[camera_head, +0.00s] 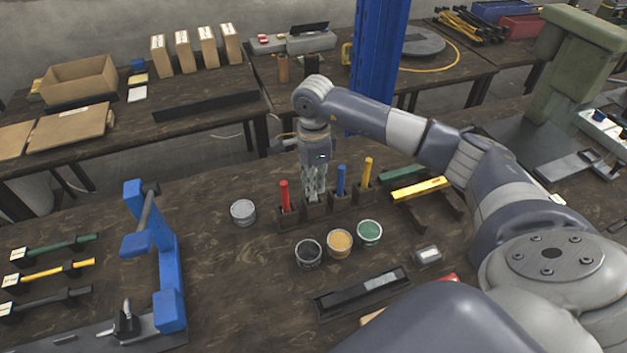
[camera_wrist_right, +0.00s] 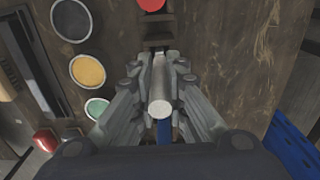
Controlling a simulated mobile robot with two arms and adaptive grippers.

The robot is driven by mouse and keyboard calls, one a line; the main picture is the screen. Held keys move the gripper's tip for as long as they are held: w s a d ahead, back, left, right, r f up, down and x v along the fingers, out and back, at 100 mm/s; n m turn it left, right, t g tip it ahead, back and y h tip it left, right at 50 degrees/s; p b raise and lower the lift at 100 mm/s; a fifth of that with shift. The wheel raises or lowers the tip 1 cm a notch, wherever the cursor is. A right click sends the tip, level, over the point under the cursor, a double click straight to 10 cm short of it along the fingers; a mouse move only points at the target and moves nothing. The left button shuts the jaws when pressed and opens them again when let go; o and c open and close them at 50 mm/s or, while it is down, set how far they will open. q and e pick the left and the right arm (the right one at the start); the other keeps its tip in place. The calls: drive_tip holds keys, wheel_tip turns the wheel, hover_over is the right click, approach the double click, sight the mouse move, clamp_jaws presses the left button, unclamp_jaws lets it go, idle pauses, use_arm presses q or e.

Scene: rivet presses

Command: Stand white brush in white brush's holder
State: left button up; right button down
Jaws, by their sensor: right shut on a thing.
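My right gripper (camera_head: 314,190) points down over the row of dark brush holders and is shut on the white brush. In the right wrist view the white brush's pale round handle (camera_wrist_right: 161,88) stands between the fingers (camera_wrist_right: 160,100), its end facing the camera. The white brush's holder (camera_head: 315,211) is directly below the gripper, between the red brush (camera_head: 285,196) and the blue brush (camera_head: 341,180). The brush's lower end is hidden by the fingers and holder, so I cannot tell how deep it sits. My left gripper is not in view.
A yellow brush (camera_head: 367,171) stands at the row's right end. Three open paint cans, black (camera_head: 308,253), orange (camera_head: 340,243) and green (camera_head: 369,233), stand in front. A grey can (camera_head: 243,212) is to the left.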

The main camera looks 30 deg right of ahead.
drive_tip(key=shift+f+b, duration=0.55)
drive_tip(key=shift+f, duration=0.15)
drive_tip(key=c, duration=1.5)
unclamp_jaws()
drive_tip(key=shift+c, duration=0.2)
